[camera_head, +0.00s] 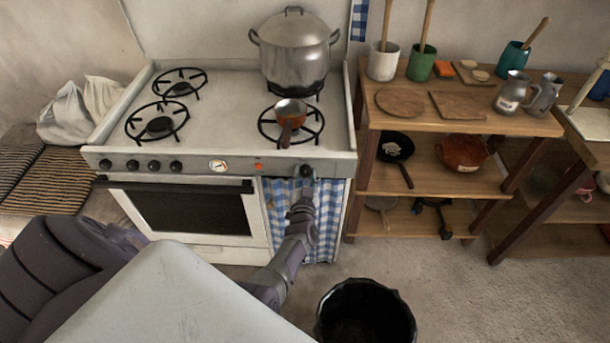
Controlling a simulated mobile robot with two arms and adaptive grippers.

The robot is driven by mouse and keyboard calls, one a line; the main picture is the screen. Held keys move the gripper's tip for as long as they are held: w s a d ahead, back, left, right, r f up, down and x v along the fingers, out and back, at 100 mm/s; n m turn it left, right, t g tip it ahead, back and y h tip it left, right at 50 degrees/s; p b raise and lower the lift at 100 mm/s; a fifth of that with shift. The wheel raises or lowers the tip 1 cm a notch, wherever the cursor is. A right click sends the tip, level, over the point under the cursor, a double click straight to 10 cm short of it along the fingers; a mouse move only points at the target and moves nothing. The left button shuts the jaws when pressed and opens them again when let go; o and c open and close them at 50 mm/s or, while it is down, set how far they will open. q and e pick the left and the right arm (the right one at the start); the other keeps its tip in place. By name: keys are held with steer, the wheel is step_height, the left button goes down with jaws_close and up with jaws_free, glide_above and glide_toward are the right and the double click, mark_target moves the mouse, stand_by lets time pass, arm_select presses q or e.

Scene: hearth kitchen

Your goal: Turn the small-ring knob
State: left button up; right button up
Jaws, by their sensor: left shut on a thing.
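The white stove (230,115) has a grey front panel (238,169) with several black knobs (133,165) at its left part. One more knob (306,171) is at the right end of the panel, mostly hidden by my gripper. My left gripper (304,181) reaches up to the panel there and is shut on this right-end knob. The knob's angle cannot be made out. No small ring can be made out on it. My right gripper is out of view.
A large lidded pot (295,48) and a small copper pan (290,112) stand on the burners. The oven door (189,207) is shut, beside a checked curtain (325,215). A wooden shelf (450,118) stands right. A black bin (365,312) is on the floor.

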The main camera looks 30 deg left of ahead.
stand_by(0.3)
arm_select(q)
steer(key=o, duration=1.1)
steer(key=shift+o, duration=0.2)
